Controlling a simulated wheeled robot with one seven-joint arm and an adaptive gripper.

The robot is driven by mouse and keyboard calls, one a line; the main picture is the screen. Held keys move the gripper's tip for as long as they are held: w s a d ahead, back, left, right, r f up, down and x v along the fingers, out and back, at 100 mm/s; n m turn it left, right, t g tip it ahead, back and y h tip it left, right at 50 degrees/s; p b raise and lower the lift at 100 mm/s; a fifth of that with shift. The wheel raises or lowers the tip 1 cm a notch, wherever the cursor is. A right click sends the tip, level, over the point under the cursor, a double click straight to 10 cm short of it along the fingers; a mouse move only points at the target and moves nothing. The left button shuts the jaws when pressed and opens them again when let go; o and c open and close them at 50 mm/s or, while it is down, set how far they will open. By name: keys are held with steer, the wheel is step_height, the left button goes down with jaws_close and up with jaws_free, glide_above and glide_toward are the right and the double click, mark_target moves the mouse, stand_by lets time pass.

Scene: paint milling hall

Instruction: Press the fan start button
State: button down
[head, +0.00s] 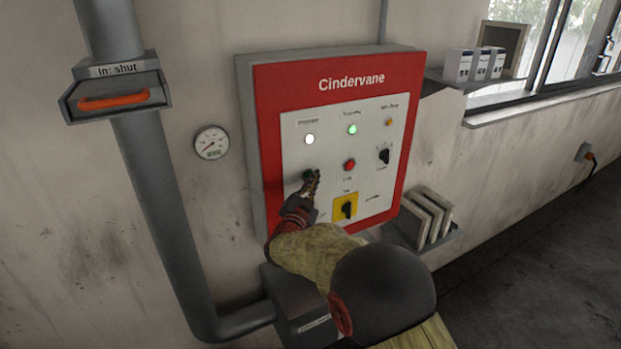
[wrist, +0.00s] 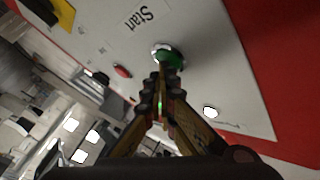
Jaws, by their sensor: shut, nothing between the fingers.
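A red control panel (head: 338,72) marked "Cindervane" hangs on the wall, with a white face plate. The green start button (wrist: 168,57) sits in a metal ring beside a "Start" label in the wrist view. In the head view the button (head: 308,174) is mostly hidden behind my gripper (head: 314,174). My gripper is shut and empty. In the wrist view its fingertips (wrist: 163,72) are right at the lower edge of the green button; whether they touch it I cannot tell. A green lamp (head: 352,129) and a white lamp (head: 309,139) are lit.
A red button (head: 349,164), a black knob (head: 384,156) and a yellow-plated switch (head: 345,207) are close by on the panel. A grey pipe (head: 160,180) with an orange-handled slide (head: 113,101) and a gauge (head: 211,142) are at left. Shelves (head: 475,82) project at right.

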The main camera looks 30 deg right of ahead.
steer(key=shift+s, duration=0.85)
steer(key=s+b, duration=0.1)
steer(key=s, duration=0.4)
steer(key=shift+d, duration=0.1)
stand_by(0.7)
